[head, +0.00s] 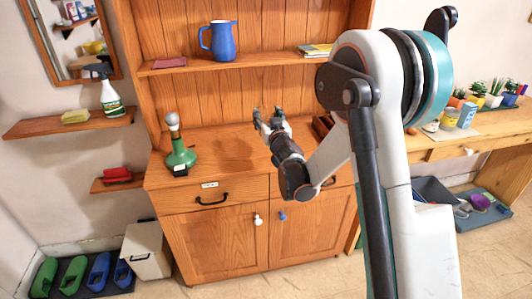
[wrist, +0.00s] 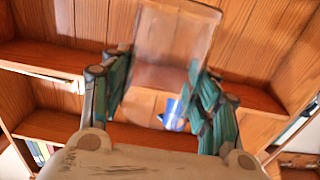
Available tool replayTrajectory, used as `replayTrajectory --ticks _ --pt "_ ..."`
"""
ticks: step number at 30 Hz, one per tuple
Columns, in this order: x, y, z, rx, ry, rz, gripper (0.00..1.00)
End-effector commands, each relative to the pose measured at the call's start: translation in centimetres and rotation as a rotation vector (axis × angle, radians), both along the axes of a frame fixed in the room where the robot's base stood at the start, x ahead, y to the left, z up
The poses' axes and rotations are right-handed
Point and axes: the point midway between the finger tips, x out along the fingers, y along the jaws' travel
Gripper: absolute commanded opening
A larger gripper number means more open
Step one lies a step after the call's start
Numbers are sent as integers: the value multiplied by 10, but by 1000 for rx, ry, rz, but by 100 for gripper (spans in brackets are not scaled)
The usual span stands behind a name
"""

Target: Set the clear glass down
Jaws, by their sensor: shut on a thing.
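The clear glass (wrist: 175,40) is between the fingers of my gripper (wrist: 160,68) in the wrist view, with the wood showing through it. My gripper is shut on it. In the head view my gripper (head: 268,117) is in front of the wooden hutch, over or near its counter (head: 225,150). The glass itself is hard to make out there, and I cannot tell how high it is above the counter.
A green bottle-shaped item (head: 180,155) with a pale round top stands on the counter's left. A dark reddish tray or box (head: 322,124) is partly hidden behind my arm. A blue pitcher (head: 221,42) stands on the shelf above. The counter between bottle and gripper is clear.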

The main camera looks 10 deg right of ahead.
Motion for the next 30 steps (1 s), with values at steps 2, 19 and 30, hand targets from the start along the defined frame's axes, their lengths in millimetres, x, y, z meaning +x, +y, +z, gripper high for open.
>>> replayTrajectory --ticks 2,19,30 --pt "0 0 -25 -1 0 0 25" --pt "0 0 -95 0 0 0 25" --pt "0 0 -121 0 0 0 25"
